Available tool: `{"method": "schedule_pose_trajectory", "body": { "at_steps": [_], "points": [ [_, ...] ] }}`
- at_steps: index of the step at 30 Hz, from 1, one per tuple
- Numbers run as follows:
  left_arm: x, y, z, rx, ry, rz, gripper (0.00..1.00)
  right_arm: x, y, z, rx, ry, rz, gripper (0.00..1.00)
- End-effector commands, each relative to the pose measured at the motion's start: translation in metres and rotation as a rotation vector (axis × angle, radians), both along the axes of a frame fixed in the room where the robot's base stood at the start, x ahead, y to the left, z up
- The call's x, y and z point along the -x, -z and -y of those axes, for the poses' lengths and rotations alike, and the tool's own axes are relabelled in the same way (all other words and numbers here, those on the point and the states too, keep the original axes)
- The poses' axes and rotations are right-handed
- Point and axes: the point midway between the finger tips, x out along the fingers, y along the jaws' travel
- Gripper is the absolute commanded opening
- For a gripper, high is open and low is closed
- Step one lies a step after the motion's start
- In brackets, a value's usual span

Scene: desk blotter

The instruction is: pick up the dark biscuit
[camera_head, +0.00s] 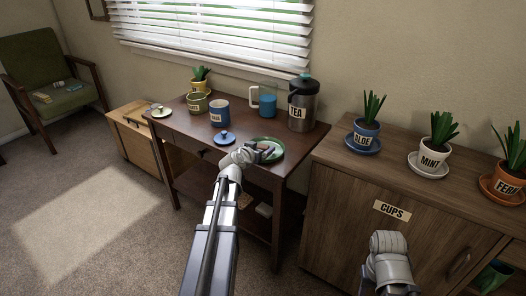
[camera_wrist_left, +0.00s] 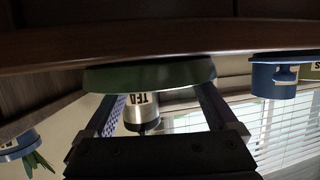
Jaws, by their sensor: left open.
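My left gripper (camera_head: 264,151) is open at the green plate (camera_head: 275,142) on the dark wooden table. A small brown patch, perhaps the dark biscuit (camera_head: 262,147), shows at the fingers. It is too small and covered to be sure. In the left wrist view, upside down, my left gripper (camera_wrist_left: 158,97) has its fingers apart. The green plate (camera_wrist_left: 150,75) shows edge-on beyond and between them. I see no biscuit there. Part of my right arm shows at the lower right of the head view, but its gripper does not.
A TEA canister (camera_head: 302,104) and a glass jug of blue liquid (camera_head: 265,100) stand behind the plate. A cabinet (camera_head: 345,200) with potted plants stands at right.

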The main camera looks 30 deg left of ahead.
Motion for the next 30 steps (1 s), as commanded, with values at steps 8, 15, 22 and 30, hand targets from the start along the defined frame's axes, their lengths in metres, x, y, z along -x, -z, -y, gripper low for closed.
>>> {"method": "schedule_pose_trajectory", "body": {
  "at_steps": [8,15,22,30],
  "points": [
    [-0.0064,0.0021,-0.0009,0.001,-0.001,0.000,0.92,0.0000,0.0021,0.0001,0.001,0.000,0.000,0.50],
    [-0.0063,0.0021,-0.0008,0.001,-0.001,0.000,0.65,0.0000,0.0021,0.0001,0.001,0.000,0.000,0.50],
    [-0.0063,0.0021,-0.0009,0.001,-0.001,0.000,0.39,0.0000,0.0022,0.0001,0.001,0.000,0.000,0.50],
    [-0.0063,0.0021,-0.0009,0.000,-0.001,0.000,0.08,0.0000,0.0022,0.0001,0.001,0.000,0.000,0.50]
  ]
}}
